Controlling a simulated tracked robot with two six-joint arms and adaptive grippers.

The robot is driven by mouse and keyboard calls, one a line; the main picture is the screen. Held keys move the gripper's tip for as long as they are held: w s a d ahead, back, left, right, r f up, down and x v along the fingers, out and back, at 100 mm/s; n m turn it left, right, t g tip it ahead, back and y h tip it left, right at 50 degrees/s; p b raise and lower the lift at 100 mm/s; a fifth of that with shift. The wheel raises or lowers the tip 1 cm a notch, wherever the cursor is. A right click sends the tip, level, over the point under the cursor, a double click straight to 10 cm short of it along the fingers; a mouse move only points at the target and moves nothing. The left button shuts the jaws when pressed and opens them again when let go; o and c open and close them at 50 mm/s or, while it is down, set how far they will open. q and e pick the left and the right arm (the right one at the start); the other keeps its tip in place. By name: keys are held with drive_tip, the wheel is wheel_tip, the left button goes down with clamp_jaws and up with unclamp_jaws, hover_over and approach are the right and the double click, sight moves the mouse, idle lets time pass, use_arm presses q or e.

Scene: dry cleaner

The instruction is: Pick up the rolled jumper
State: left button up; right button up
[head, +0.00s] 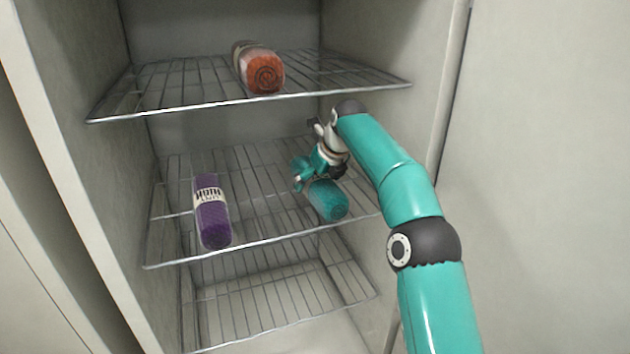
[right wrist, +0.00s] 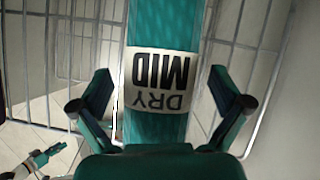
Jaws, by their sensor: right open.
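A teal rolled jumper (head: 328,202) lies on the right side of the middle wire shelf in the head view. My right gripper (head: 316,176) is at this roll and covers part of it. In the right wrist view the roll (right wrist: 163,28) runs between the two open fingers of my right gripper (right wrist: 160,88), and its white band reads "DRY MID" upside down. Gaps show between fingers and roll. A small teal and dark part at the lower left of that view looks like my left gripper (right wrist: 45,157); its jaws are too small to judge.
A purple roll (head: 212,215) with a white band lies on the left of the same middle shelf (head: 255,240). An orange roll (head: 262,72) lies on the upper shelf (head: 335,90). Cabinet walls enclose the shelves at both sides. The lower shelf (head: 270,305) looks empty.

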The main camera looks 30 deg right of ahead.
drive_tip(key=shift+w+f+b, duration=0.3)
drive_tip(key=shift+f, duration=0.3)
drive_tip(key=c, duration=1.5)
drive_tip(key=shift+r, duration=0.1)
drive_tip(key=shift+c, duration=0.3)
drive_tip(key=shift+r, duration=0.25)
